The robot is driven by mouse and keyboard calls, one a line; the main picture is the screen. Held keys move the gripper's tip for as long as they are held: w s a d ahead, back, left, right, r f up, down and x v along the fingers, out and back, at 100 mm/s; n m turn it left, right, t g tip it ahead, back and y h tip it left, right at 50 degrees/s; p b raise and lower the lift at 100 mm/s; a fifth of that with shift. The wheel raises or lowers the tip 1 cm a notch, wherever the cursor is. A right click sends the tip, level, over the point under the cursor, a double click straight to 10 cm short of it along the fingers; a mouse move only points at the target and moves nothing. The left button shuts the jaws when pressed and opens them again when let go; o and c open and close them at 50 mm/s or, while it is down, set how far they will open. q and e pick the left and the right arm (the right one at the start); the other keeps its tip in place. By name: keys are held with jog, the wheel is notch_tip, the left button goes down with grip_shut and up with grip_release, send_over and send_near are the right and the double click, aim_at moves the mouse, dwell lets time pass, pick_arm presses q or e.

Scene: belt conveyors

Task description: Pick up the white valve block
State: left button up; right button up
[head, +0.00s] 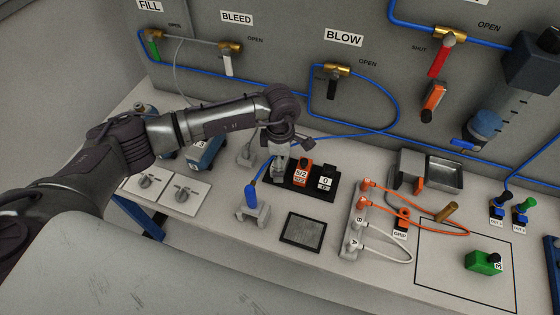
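My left gripper (280,150) points down over the left end of a black tray (312,193). A pale, whitish block (279,166) shows at the fingertips, mostly covered by them; it looks like the white valve block. I cannot tell whether the fingers are closed on it or only around it. An orange block (302,174) labelled 3/2 sits right beside it on the tray. Right of that is a label marked 0 (325,183). My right gripper is not in view.
A blue-topped fitting on a grey stand (252,206) is just left and front of the tray. A dark square pad (303,230), a white manifold with orange and white hoses (355,222) and a green block (483,262) lie nearby. The panel (290,85) with blue hoses rises behind.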

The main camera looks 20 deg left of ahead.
pick_arm(q)
jog(key=c, duration=1.3)
jog(key=shift+r, duration=0.15)
